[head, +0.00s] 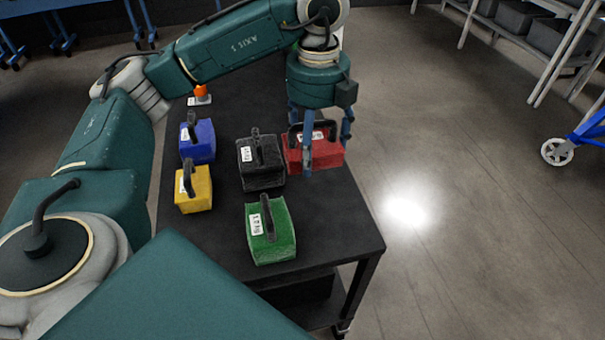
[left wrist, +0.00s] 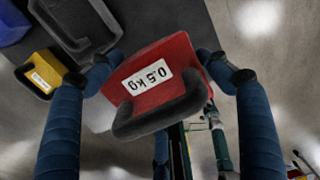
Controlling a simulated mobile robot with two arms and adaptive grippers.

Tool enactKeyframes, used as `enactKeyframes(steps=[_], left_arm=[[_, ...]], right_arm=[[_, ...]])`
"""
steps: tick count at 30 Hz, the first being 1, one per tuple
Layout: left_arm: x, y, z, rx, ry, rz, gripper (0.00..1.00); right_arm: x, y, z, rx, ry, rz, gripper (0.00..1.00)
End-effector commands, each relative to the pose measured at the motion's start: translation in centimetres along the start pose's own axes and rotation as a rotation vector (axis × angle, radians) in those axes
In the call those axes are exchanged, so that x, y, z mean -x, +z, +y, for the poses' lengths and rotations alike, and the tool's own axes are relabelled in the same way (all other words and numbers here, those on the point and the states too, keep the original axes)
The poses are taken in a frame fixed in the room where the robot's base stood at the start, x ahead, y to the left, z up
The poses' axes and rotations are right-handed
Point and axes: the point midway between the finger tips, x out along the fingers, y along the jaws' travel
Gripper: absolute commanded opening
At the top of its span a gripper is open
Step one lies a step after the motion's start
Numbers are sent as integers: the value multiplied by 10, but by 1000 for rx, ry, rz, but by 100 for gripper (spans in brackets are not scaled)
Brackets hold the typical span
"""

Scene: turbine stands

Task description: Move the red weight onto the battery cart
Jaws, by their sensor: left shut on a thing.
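The red weight (head: 328,155) is at the right edge of the black table in the head view, with a black handle on top and a white label. In the left wrist view the red weight (left wrist: 180,62) fills the middle, and its label reads 0.5 kg. My left gripper (head: 326,153) comes down from above and is shut on the red weight, with blue fingers on either side of it. I cannot tell whether the weight touches the table. I cannot make out a battery cart for certain. My right gripper is not in view.
On the black table (head: 340,215) stand a black weight (head: 262,177), a blue weight (head: 203,148), a yellow weight (head: 200,195) and a green weight (head: 283,245). A blue wheeled frame (head: 592,133) shows at the right edge. The floor between is clear. Shelves (head: 545,45) stand at the back right.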

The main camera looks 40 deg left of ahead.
Motion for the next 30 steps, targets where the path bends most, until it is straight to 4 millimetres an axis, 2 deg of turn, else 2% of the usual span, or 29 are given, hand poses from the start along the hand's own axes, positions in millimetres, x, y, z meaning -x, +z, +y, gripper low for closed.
enactKeyframes(steps=[2, 5, 8, 12, 15, 18, 24, 30], left_arm=[[-19, 0, 1, 0, 2, 1, 30], [-45, 0, 1, 0, 2, 0, 30], [-68, 0, 1, -1, 0, 0, 30], [-92, 0, 0, -2, -2, -1, 30], [-101, 1, -1, -2, -4, -2, 30], [-108, 0, 0, -2, -2, -2, 30], [-136, 0, 0, -2, -2, 0, 30], [-146, 1, -1, -3, -5, -3, 30]], right_arm=[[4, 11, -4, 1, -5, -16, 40], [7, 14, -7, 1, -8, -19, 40], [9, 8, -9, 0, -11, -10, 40], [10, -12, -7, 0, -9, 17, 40], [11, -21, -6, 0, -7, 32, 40], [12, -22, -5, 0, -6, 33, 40], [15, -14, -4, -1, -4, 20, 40], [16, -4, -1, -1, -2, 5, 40]])
